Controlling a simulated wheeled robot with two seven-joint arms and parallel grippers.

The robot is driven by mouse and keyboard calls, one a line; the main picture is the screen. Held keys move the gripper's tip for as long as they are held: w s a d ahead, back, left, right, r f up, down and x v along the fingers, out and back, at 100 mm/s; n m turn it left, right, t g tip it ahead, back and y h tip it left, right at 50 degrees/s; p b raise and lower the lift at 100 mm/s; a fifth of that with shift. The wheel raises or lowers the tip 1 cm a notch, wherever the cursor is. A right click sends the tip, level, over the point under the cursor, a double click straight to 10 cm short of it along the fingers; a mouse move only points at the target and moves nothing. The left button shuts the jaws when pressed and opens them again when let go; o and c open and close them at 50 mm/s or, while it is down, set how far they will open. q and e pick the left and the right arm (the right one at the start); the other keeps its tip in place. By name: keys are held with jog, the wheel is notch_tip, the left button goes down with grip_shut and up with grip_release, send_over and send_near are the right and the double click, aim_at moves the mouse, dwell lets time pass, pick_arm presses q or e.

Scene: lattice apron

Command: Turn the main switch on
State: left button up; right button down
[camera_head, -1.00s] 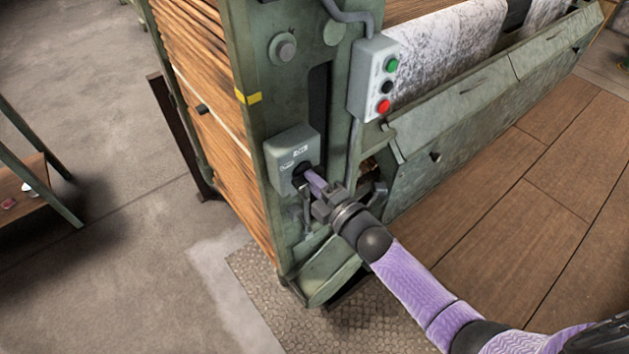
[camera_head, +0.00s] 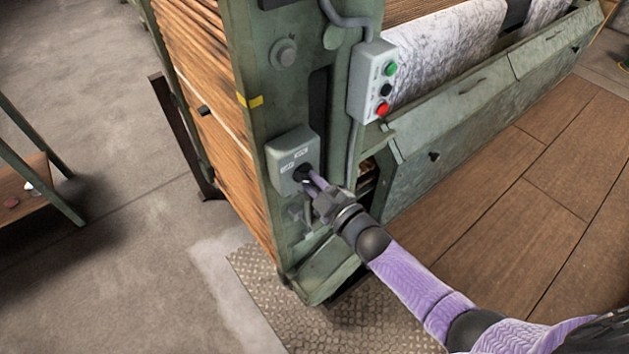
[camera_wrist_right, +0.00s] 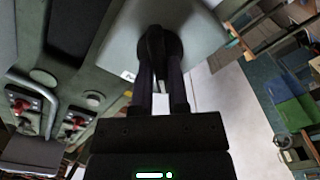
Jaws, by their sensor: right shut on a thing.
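The main switch is a grey box (camera_head: 291,160) on the green machine's end post, with a dark rotary knob (camera_head: 307,174) on its face. My right gripper (camera_head: 311,181) reaches the knob from the lower right and is shut on it. In the right wrist view the two fingers (camera_wrist_right: 160,85) close on the black knob (camera_wrist_right: 156,47), in front of the grey box (camera_wrist_right: 185,20). The fingers partly hide the knob, so its exact angle is hard to tell. My left gripper is not in view.
A control box (camera_head: 372,82) with green, black and red buttons is above and to the right of the switch. A checkered metal plate (camera_head: 262,290) lies below the post. Wooden floor (camera_head: 500,220) is clear on the right. A low shelf (camera_head: 30,185) stands at the left.

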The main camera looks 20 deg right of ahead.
jog(key=m, duration=0.2)
jog(key=shift+m, duration=0.4)
jog(key=m, duration=0.3)
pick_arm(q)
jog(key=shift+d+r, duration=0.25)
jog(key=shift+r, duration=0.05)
pick_arm(e)
jog(key=shift+m, duration=1.6)
jog(key=shift+f, duration=0.1)
jog(key=c, duration=0.6)
grip_release()
pick_arm(q)
jog(key=shift+p, duration=0.3)
pick_arm(e)
jog(key=shift+s, duration=0.1)
pick_arm(q)
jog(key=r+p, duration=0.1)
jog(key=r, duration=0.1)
jog(key=p, duration=0.1)
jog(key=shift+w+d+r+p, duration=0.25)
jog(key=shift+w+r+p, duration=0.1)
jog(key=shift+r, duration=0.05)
pick_arm(e)
jog(key=v, duration=0.9)
jog(key=shift+s+d, duration=0.2)
jog(key=shift+s, duration=0.15)
